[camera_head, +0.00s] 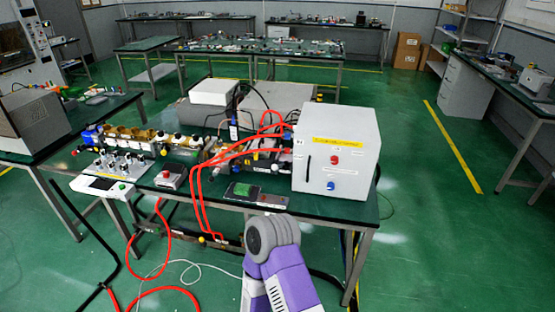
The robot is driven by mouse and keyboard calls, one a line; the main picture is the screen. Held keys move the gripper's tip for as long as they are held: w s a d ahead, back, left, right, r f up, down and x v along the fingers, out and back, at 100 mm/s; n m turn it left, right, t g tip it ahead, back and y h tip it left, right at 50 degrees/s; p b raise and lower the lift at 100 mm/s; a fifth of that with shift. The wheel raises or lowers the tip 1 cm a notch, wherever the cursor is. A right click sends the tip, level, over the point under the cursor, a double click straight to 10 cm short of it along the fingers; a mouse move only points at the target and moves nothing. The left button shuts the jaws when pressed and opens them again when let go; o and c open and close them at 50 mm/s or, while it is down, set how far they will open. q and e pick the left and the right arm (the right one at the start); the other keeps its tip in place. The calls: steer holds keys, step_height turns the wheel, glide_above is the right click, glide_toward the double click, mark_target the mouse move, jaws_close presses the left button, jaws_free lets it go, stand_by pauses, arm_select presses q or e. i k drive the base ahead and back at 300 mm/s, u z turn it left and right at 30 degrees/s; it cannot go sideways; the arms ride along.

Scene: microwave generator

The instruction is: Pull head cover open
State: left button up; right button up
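A light grey box-shaped cover (352,152) stands upright at the right end of the green-topped table. It looks closed. Its front has a thin black handle (308,166) near the left edge, a yellow label strip, a red knob (334,160) and a blue knob (331,186). A purple arm of mine with a grey round joint comes up from the bottom middle, in front of the table and below the cover. No gripper fingers show, and nothing of mine visibly touches the cover.
Red hoses (243,151) run from the cover's left side over the table and down to the floor. A row of brass-coloured waveguide parts (130,137) lies left of it. A box with a green button (243,190) sits at the front edge. The floor at right is clear.

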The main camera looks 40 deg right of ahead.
mark_target(348, 176)
steer(key=z, duration=0.35)
steer(key=i, duration=1.15)
steer(key=z, duration=0.7)
steer(key=i, duration=0.2)
steer(key=z, duration=0.3)
